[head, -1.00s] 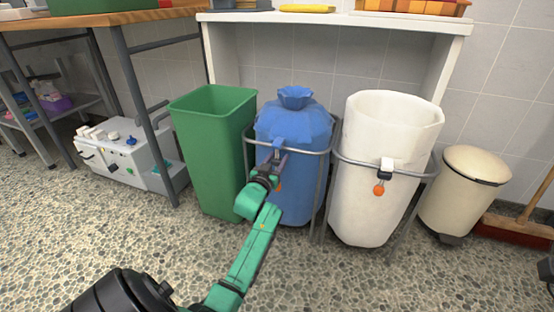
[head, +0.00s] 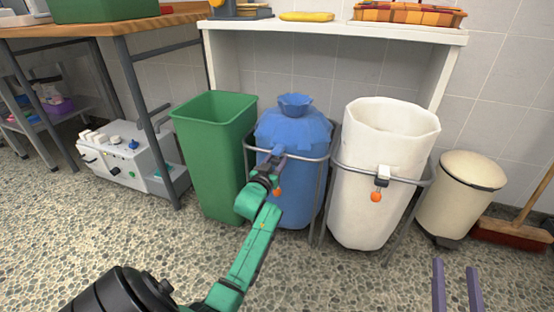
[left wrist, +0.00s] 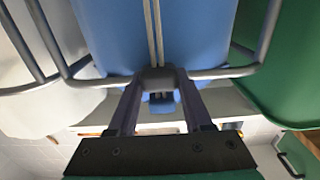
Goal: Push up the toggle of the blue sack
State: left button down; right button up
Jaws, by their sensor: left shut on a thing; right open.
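The blue sack (head: 297,128) hangs in a grey wire stand between the green bin and the white sack, its top gathered into a small neck. Its toggle (left wrist: 155,76) is a dark block at the stand's rail, with two pale cord strands running from it in the left wrist view. A blue tab (left wrist: 160,104) shows beside it. An orange ball (head: 278,192) hangs below the rail. My left gripper (head: 273,163) is shut on the toggle at the sack's front and partly hides it. My right gripper (head: 457,278) is open and empty above the floor, lower right.
A green bin (head: 215,160) stands close left. An open white sack (head: 372,190) in a stand (head: 412,181) is close right. A cream pedal bin (head: 458,205) and a broom (head: 508,233) stand further right. A white shelf (head: 340,34) is behind. The front floor is clear.

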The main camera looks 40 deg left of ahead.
pick_arm(q)
jog(key=shift+r, duration=0.25)
pick_arm(e)
jog(key=shift+g, duration=0.7)
jog(key=f, duration=0.2)
jog(key=s+f, duration=0.1)
jog(key=f, duration=0.1)
jog(key=shift+a+f, duration=0.1)
jog(key=shift+a, duration=0.1)
pick_arm(q)
jog(key=shift+c, duration=1.6)
grip_release()
jog(key=shift+s, duration=0.15)
